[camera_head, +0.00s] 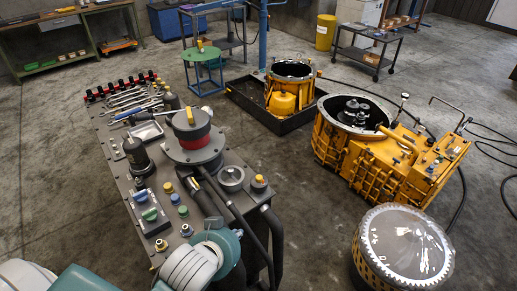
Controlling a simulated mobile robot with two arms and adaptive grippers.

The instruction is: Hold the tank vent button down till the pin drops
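A long dark grey tank-like bench (120,175) stands at left centre with many fittings on top. A button block (150,215) carries blue and green caps. Small yellow-capped (168,188), blue and green fittings stand right of it. I cannot tell which is the vent button. A round flange with a red ring (193,140) has a thin yellow upright on top, possibly the pin. My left arm, teal and white, comes in from the bottom left. My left gripper (212,205) seems to be the dark part above its wrist, over the bench top; its fingers are unclear. My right gripper is out of view.
Wrenches (130,98) and a small tray (146,131) lie at the bench's far end. Dark hoses run down its right side. A yellow gearbox housing (375,165), a toothed drum (405,245) and a black drip tray (250,110) stand on open concrete floor to the right.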

